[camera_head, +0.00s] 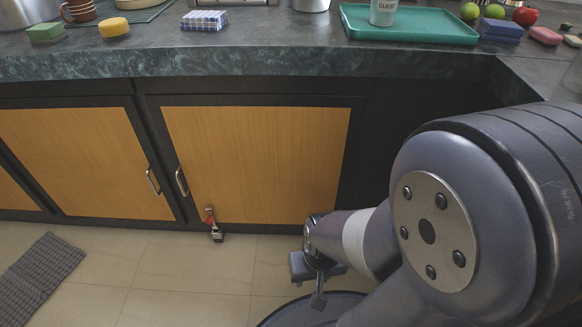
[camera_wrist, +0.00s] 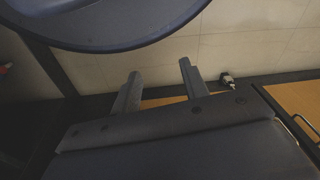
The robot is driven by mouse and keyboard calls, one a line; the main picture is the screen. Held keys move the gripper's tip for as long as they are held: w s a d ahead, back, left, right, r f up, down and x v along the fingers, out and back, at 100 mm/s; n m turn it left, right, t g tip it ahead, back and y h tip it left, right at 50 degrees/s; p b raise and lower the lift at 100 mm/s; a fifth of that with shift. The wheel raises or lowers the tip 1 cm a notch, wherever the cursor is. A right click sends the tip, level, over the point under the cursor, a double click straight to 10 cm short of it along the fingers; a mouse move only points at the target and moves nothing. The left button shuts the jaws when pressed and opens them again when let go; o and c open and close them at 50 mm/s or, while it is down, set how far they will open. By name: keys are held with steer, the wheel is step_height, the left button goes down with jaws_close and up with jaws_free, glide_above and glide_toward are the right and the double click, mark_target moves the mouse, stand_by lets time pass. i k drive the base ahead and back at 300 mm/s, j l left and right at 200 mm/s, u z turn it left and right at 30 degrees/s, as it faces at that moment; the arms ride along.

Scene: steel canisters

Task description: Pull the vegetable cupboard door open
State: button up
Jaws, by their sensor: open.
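Two wooden cupboard doors with dark frames are shut under the counter: a left door (camera_head: 85,160) and a right door (camera_head: 258,165). Each has a metal bar handle, the left door's handle (camera_head: 153,181) and the right door's handle (camera_head: 181,181), side by side near the middle post. No label shows which is the vegetable cupboard. My gripper (camera_head: 318,290) is low, right of the right door's handle and apart from it. In the wrist view, my gripper (camera_wrist: 160,70) has its fingers spread with nothing between them. A door and part of a handle (camera_wrist: 303,128) show at the right there.
A grey checked mat (camera_head: 42,275) lies at left. The counter (camera_head: 270,48) overhangs the doors. Tiled floor before them is mostly clear.

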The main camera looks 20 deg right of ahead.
mark_target(252, 161)
steer(key=i+j+u, duration=0.55)
steer(key=i, duration=0.25)
steer(key=l, duration=0.05)
